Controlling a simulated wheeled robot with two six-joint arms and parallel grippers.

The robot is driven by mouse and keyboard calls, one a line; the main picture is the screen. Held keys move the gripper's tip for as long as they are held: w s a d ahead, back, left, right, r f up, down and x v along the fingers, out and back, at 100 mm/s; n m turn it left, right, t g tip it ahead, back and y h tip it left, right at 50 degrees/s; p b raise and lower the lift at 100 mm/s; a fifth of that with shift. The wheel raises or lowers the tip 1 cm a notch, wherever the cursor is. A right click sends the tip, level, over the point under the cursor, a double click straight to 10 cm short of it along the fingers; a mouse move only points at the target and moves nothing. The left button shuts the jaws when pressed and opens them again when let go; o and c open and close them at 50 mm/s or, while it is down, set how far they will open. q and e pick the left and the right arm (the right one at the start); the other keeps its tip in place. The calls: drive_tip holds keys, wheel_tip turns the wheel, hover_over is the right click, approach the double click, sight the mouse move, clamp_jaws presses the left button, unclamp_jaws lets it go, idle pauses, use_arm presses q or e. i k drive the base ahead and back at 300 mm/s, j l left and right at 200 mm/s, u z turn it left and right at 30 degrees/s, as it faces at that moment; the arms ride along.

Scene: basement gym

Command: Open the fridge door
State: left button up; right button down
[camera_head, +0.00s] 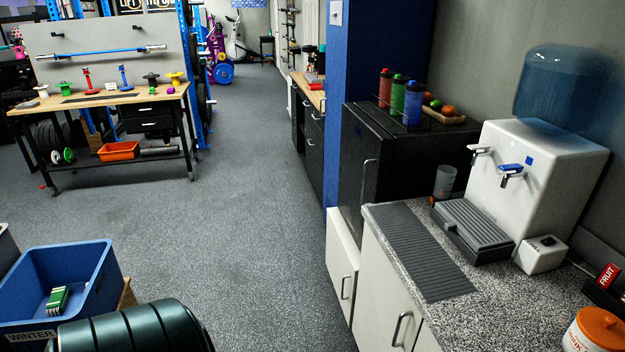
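The fridge is a small black box (416,154) standing against the wall, right of centre, beside the blue pillar. Its door (352,155) faces left toward the aisle and looks shut. A thin vertical handle (367,181) shows at the door's near edge. The lower part of the door is partly hidden by the counter's near corner. Neither of my grippers is in view.
Red, green and blue bottles and a fruit tray (452,118) sit on the fridge. A speckled counter (500,310) with a water dispenser (535,185) stands nearer. A blue bin (95,275) and dark ribbed object (135,328) are lower left. The aisle floor (245,200) is clear.

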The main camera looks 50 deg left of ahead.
sight(365, 156)
drive_tip(key=u, duration=1.35)
drive_tip(key=z, duration=0.3)
